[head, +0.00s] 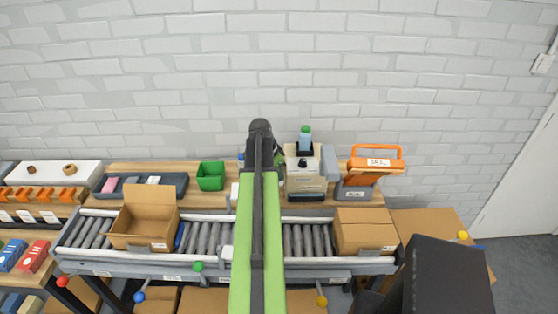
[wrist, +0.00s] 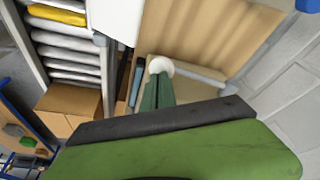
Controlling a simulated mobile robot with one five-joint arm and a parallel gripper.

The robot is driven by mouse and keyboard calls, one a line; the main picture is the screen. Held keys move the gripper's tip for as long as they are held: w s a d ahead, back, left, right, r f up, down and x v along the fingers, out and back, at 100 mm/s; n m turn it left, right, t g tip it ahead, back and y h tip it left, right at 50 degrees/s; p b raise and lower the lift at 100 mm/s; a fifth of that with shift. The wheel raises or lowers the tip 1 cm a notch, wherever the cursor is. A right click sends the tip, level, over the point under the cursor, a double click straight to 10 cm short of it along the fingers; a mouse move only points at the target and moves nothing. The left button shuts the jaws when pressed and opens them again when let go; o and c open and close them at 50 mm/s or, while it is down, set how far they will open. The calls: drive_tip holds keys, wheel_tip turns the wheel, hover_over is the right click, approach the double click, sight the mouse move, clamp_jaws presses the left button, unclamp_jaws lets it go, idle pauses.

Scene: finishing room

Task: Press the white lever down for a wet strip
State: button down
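A pale tape dispenser (head: 305,184) with a blue-green bottle (head: 305,135) on top stands on the wooden bench behind the conveyor. I cannot clearly make out its white lever in the head view. My gripper (head: 279,158) is just left of the dispenser, mostly hidden behind my green arm. In the wrist view, narrow dark green gripper parts (wrist: 155,94) point at a round white end (wrist: 160,66) over the wood. I cannot tell whether this white end is the lever or whether they touch.
An open carton (head: 133,240) and a closed carton (head: 365,240) sit on the roller conveyor (head: 208,238). A green bin (head: 210,184) stands left of my arm. An orange-handled device (head: 372,166) stands right of the dispenser. A brick wall is behind.

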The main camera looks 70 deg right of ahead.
drive_tip(key=shift+f+b, duration=0.45)
drive_tip(key=shift+f, duration=0.1)
drive_tip(key=shift+r, duration=0.15)
wheel_tip(320, 180, up, 10)
drive_tip(key=d+p, duration=0.2)
drive_tip(key=p, duration=0.7)
drive_tip(key=shift+w+f+p, duration=0.25)
drive_tip(key=shift+w+p, duration=0.15)
wheel_tip(320, 180, up, 5)
drive_tip(key=p, duration=0.5)
